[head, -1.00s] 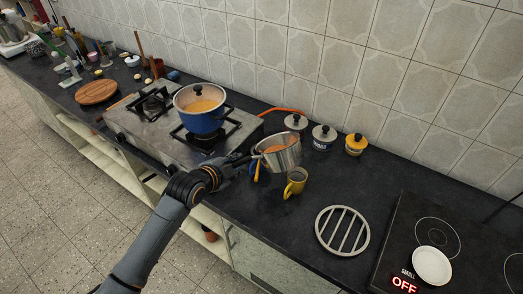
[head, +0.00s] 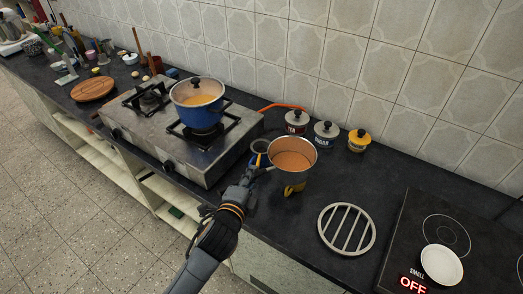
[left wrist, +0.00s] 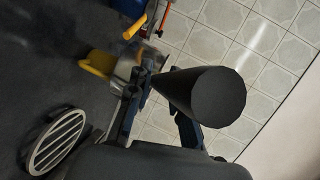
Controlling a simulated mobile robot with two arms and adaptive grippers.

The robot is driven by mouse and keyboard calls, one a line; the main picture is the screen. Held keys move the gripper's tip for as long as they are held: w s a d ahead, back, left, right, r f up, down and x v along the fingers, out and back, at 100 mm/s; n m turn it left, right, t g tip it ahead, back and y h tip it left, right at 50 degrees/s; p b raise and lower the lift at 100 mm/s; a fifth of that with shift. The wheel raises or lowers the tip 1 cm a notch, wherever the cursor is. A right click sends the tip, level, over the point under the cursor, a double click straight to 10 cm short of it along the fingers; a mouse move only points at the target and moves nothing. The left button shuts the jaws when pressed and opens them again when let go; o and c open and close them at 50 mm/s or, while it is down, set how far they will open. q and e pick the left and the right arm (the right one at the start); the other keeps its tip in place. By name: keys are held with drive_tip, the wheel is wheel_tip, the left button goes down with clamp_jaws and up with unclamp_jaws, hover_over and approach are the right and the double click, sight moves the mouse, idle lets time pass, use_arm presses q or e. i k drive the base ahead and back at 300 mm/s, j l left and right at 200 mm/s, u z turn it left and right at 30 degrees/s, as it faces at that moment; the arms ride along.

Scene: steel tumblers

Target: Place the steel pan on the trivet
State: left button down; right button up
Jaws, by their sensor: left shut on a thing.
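The steel pan (head: 292,146) holds an orange-brown liquid and looks about level. My left gripper (head: 254,172) is shut on its handle, at the pan's lower left. In the left wrist view the dark handle (left wrist: 205,95) points toward the camera, with part of the steel body (left wrist: 124,72) behind it. The pan seems to be held above the counter, overlapping the yellow mug in the head view. The round grey trivet (head: 321,227) lies empty on the counter, right of and nearer than the pan; it also shows in the left wrist view (left wrist: 34,158). My right gripper is out of view.
The yellow mug (head: 293,189) is partly hidden by the pan. Lidded jars (head: 326,134) stand behind it. A blue pot (head: 201,116) sits on the gas stove (head: 190,158). Right of the trivet is a cooktop (head: 404,240) with a white plate (head: 441,265). Counter around the trivet is clear.

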sight(335, 253)
drive_tip(key=k+l+z, duration=0.25)
drive_tip(key=k+l, duration=0.15)
drive_tip(key=l, duration=0.25)
drive_tip(key=k+l+z, duration=0.15)
drive_tip(key=l, duration=0.2)
drive_tip(key=k+l+z, duration=0.15)
drive_tip(key=l, duration=0.25)
